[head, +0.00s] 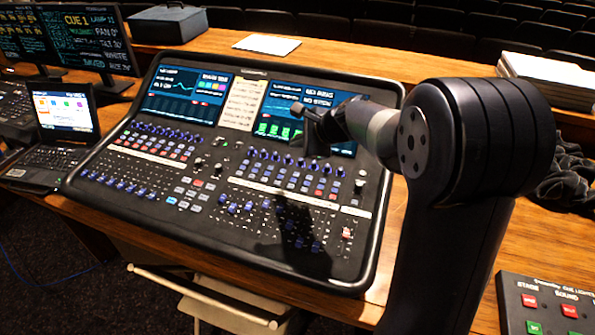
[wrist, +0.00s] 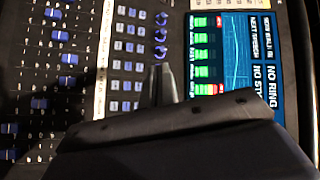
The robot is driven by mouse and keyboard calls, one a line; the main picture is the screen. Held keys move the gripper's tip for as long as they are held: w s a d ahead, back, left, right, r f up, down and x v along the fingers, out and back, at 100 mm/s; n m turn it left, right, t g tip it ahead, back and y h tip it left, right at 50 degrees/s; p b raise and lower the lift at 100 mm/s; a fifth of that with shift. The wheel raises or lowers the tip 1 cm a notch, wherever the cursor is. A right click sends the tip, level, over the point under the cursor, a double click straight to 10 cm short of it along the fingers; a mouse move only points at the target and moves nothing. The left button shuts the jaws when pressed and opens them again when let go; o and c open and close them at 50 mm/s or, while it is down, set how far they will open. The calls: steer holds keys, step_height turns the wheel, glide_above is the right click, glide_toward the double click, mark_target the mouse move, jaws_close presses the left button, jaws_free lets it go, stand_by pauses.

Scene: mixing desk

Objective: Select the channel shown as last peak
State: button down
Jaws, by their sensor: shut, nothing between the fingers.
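The mixing desk (head: 215,215) stands on the wooden counter, with rows of small channel buttons, blue knobs and faders. Its right screen (head: 285,95) shows "NO RING" text and green level meters, partly hidden by my arm. In the wrist view this screen (wrist: 238,60) appears turned sideways; several meters are green with red marks, the lowest also orange. No last-peak readout is legible to me. My gripper (head: 314,140) is over the desk's right half; in the wrist view its shut, empty fingertips (wrist: 161,75) lie beside the blue knobs (wrist: 160,35) and button rows (wrist: 128,50). Contact cannot be told.
The left screen (head: 185,95) and a paper strip (head: 243,103) are beside the right screen. A laptop (head: 60,130) and monitors (head: 70,40) stand at left. A red-and-green button box (head: 548,305) is at lower right. A paper stack (head: 550,75) lies behind my arm.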

mark_target(296, 174)
steer(key=f+b, duration=0.2)
steer(key=f, duration=0.1)
steer(key=f+b, duration=0.2)
steer(key=b, duration=0.1)
steer(key=f+b, duration=0.2)
steer(key=f, duration=0.1)
steer(key=shift+w+d+f, duration=0.15)
steer(key=shift+w+f, duration=0.2)
stand_by(1.9)
steer(key=shift+f+b, duration=0.45)
steer(key=shift+b, duration=0.15)
steer(key=shift+f+b, duration=0.3)
steer(key=shift+f, duration=0.05)
stand_by(0.3)
steer(key=shift+r, duration=0.15)
steer(key=shift+r+p, duration=0.65)
steer(key=shift+p, duration=0.05)
steer(key=shift+r, duration=0.1)
